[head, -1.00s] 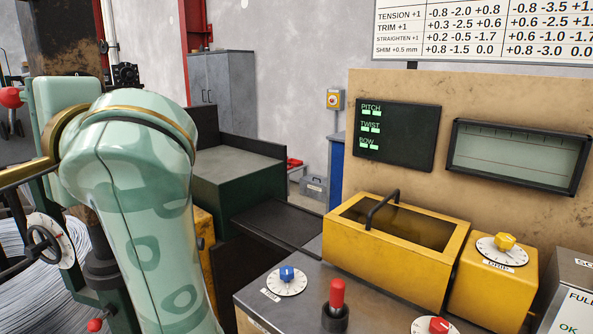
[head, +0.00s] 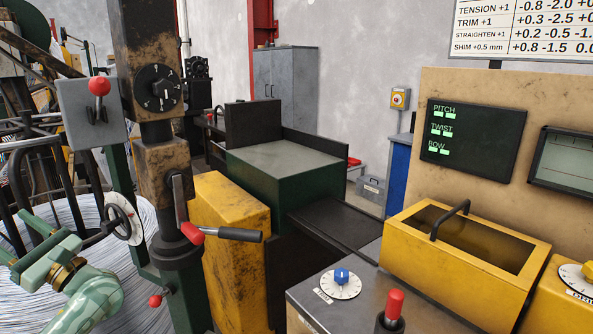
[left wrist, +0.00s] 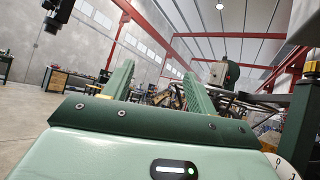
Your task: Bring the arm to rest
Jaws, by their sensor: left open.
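My left arm shows pale green at the lower left of the head view, low in front of a coil of pale wire (head: 140,222). In the left wrist view my left gripper (left wrist: 157,86) points out over the hall, its two green fingers standing apart with nothing between them. No object is held. My right arm and gripper are not in view.
A dirty post with a black dial (head: 158,88) and red-knobbed levers stands close to the right of my arm. A yellow housing (head: 232,240) and dark green block (head: 285,170) stand beyond.

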